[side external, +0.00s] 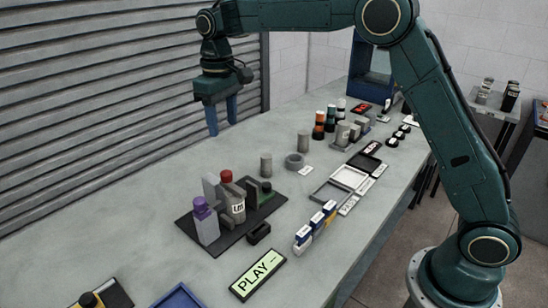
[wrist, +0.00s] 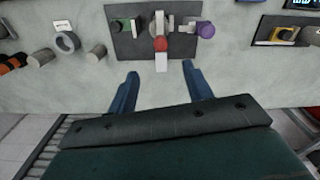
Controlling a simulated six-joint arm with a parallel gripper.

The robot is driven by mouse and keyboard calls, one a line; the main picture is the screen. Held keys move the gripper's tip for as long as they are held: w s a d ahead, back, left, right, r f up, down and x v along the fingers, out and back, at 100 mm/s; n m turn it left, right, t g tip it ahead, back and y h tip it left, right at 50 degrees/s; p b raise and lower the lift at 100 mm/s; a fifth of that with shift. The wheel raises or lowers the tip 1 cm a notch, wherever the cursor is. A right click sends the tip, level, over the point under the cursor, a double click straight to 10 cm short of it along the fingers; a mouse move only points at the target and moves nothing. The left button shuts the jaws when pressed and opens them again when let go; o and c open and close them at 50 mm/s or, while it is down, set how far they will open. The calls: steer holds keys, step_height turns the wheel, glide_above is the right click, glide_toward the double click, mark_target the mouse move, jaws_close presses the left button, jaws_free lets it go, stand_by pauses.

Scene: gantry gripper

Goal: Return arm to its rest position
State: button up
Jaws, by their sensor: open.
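My gripper (side external: 222,116) hangs from my dark green arm above the back part of the grey bench (side external: 120,210), near the shuttered wall. Its two blue fingers point down and nothing is between them. In the wrist view my gripper (wrist: 158,86) shows the fingers spread apart over bare bench. The fingers are clear of all objects on the bench.
The bench's back left is clear.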

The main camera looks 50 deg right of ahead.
steer(key=s+d+r+t, duration=0.1)
steer(key=s+d+r, duration=0.15)
steer(key=s, duration=0.35)
steer(key=s+d+r+m+t, duration=0.1)
steer(key=s+r, duration=0.2)
steer(key=s, duration=0.3)
steer(key=s+d+r+t, duration=0.1)
steer(key=s+d+r, duration=0.15)
steer(key=s, duration=0.35)
steer(key=s+d+f+t, duration=0.1)
steer(key=s+f, duration=0.1)
steer(key=s, duration=0.6)
steer(key=s+d+f+m+t, duration=0.1)
steer(key=s+f, duration=0.2)
steer(key=s, duration=0.6)
steer(key=shift+s+t, duration=0.25)
steer(key=shift+t, duration=0.05)
